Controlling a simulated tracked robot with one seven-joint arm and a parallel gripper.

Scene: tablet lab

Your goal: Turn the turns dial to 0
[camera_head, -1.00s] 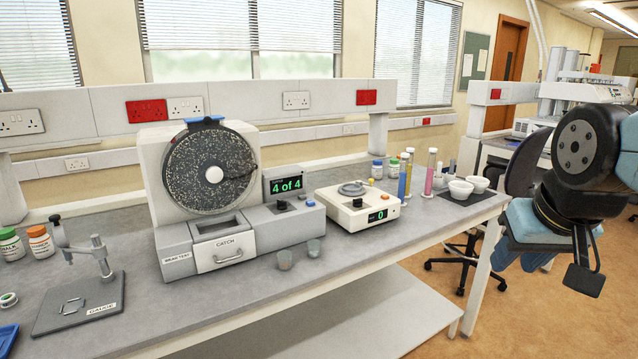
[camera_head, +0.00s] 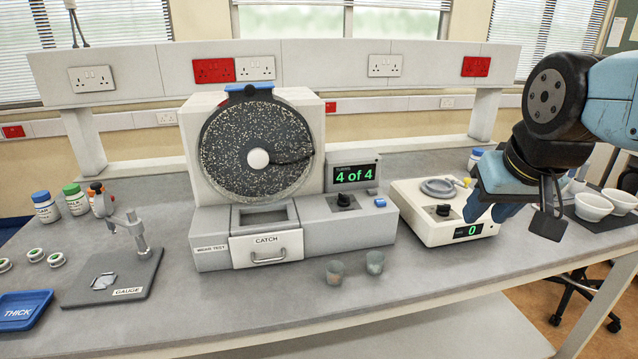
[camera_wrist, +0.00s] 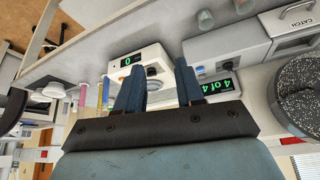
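In the wrist view the same display (camera_wrist: 217,87) shows upside down, right of my fingers; the dial is small there and hard to make out. My gripper (camera_head: 492,208) hangs at the right over the scale, well apart from the dial. Its two blue fingers (camera_wrist: 160,80) are spread in the wrist view with nothing between them.
A scale (camera_head: 430,231) reading 0 stands right of the tester. A gauge stand (camera_head: 120,275) and blue tray (camera_head: 25,311) are at the left. White bowls (camera_head: 594,205) are at the right.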

